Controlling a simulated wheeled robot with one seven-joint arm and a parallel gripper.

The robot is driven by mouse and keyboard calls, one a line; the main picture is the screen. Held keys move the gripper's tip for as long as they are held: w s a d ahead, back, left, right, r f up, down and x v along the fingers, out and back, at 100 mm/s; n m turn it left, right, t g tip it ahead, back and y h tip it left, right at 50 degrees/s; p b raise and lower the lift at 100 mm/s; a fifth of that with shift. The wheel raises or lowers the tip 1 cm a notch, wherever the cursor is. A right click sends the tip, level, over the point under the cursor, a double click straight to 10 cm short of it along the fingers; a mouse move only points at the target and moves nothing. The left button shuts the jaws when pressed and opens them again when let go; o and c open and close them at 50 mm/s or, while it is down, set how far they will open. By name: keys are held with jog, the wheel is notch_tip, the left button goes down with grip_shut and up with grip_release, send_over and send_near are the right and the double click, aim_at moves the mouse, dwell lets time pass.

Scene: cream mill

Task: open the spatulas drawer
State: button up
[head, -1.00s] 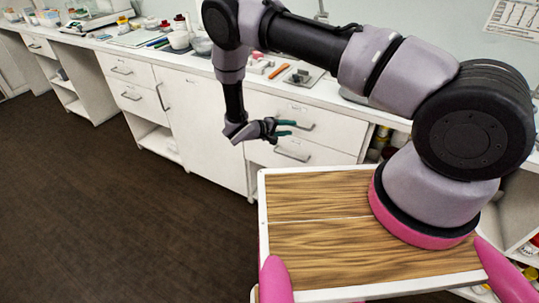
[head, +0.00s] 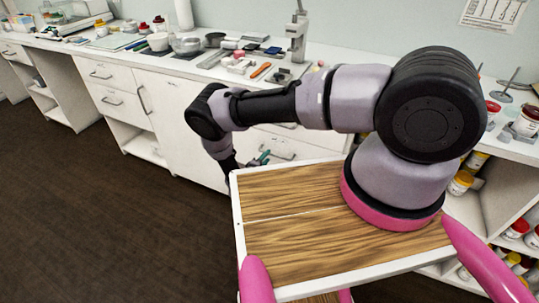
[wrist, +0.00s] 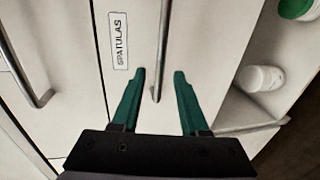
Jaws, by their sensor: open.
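The spatulas drawer (wrist: 106,75) has a pale front with a white SPATULAS label (wrist: 120,40) in the wrist view. Its grey bar handle (wrist: 161,50) lies between the two teal fingertips of my gripper (wrist: 159,76). The fingers are open, with a gap on each side of the bar, and I cannot see contact. In the head view, my gripper (head: 262,158) is at the lower drawer (head: 310,152) of the two under the counter, by its handle (head: 278,154). My arm partly hides these drawer fronts. The drawer looks shut.
Another drawer handle (wrist: 42,98) is at the wrist view's left. An open shelf holds white jars (wrist: 262,78) at its right. Above, the counter (head: 345,75) carries tools and tubs. Brown floor (head: 100,215) is clear at left.

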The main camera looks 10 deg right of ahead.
jog(key=shift+x, duration=2)
grip_shut()
